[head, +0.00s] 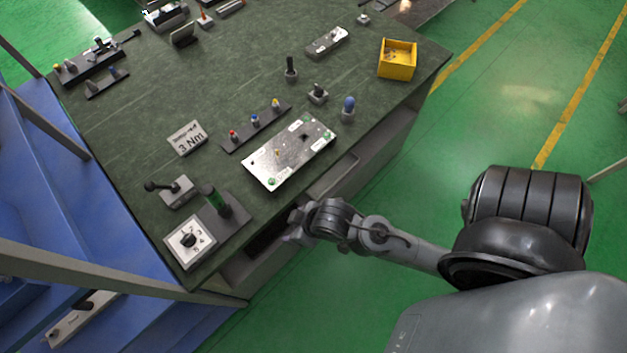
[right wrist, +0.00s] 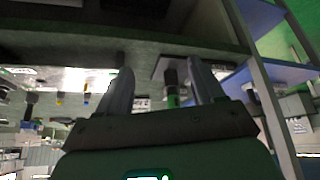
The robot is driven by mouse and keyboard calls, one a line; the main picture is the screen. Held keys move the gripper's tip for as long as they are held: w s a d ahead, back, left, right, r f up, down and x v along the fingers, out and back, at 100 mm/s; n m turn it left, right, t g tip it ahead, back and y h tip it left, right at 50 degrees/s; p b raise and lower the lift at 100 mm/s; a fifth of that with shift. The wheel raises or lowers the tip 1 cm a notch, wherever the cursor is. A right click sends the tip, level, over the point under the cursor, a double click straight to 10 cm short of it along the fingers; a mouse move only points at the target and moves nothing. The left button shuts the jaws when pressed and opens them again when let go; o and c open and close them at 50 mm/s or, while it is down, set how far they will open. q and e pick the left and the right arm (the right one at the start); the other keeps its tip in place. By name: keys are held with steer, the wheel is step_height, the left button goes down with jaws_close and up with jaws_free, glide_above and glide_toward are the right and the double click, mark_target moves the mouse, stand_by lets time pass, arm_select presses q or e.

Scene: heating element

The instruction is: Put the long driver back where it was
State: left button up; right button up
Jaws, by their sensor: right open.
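I cannot tell for sure which tool is the long driver. A dark upright tool with a green band (head: 216,200) stands on a dark plate beside a white dial box (head: 190,241) at the near left of the bench. A black-handled tool (head: 291,66) and a blue-handled one (head: 348,107) stand upright in small holders farther back. My right gripper (head: 298,226) is at the bench's front edge, right of the green-banded tool and apart from it. In the right wrist view its fingers (right wrist: 163,85) are spread and empty, with the green-banded tool (right wrist: 172,97) beyond them. My left gripper is out of view.
A metal plate (head: 268,168) with green corner pieces lies mid-bench, behind my right gripper. Blue shelving stands left.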

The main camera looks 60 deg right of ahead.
steer(key=s, duration=0.1)
steer(key=s+g, duration=0.1)
steer(key=s, duration=0.1)
steer(key=s+d+r+g, duration=0.1)
steer(key=shift+s+r+h, duration=0.1)
steer(key=shift+s+h, duration=0.2)
steer(key=shift+r, duration=0.1)
step_height(320, 180, up, 18)
steer(key=p, duration=1.8)
steer(key=shift+r, duration=0.2)
